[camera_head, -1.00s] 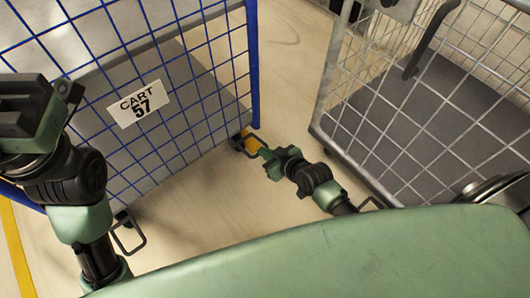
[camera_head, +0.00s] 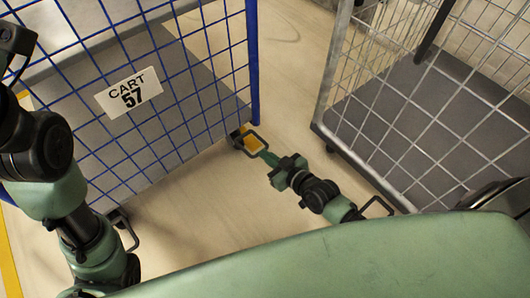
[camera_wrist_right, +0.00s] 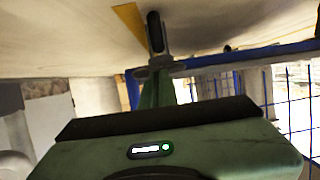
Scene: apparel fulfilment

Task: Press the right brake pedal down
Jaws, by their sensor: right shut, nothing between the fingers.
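The blue wire cart (camera_head: 185,110) labelled CART 57 stands at the left in the head view. Its right brake pedal (camera_head: 257,149), a black loop, sits low at the cart's near right corner, close to the floor. Its left brake pedal (camera_head: 127,228) is another black loop, partly hidden by my left arm. My right gripper (camera_head: 267,157) is low at the right pedal's near edge, its fingers shut and empty. Whether it touches the pedal cannot be told. The wrist view shows the gripper tip (camera_wrist_right: 160,62) near a dark upright piece. My left gripper is outside the view.
A grey wire cart (camera_head: 420,120) stands at the right, with its own black pedal loop (camera_head: 378,206) beside my right arm. Yellow (camera_head: 252,143) shows within the right pedal's loop. Bare floor (camera_head: 290,75) lies between the carts.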

